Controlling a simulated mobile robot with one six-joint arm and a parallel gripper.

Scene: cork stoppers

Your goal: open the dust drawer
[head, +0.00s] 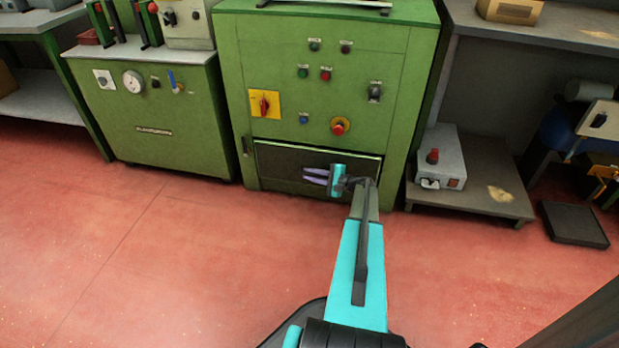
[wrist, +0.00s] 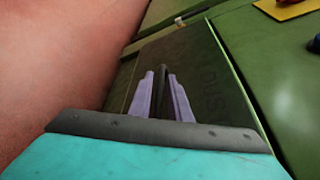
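The dust drawer (head: 285,160) is a dark, wide front low in the green cabinet, and it looks shut. In the wrist view its dark face (wrist: 205,65) bears faint lettering that reads DUST. My gripper (head: 305,176) is in front of the drawer, right of its middle, with its purple fingers pointing left in the head view. In the wrist view the fingers (wrist: 161,76) stand apart, with a dark narrow bar (wrist: 161,90), probably the drawer's handle, between them. Gaps seem to show on both sides of the bar. Whether any finger touches it I cannot tell.
The green cabinet (head: 230,95) carries buttons and a red knob (head: 340,125) above the drawer. A second green machine (head: 150,130) stands left. A low shelf (head: 480,200) with a grey box (head: 440,160) stands right. The red floor (head: 200,250) before the cabinet is clear.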

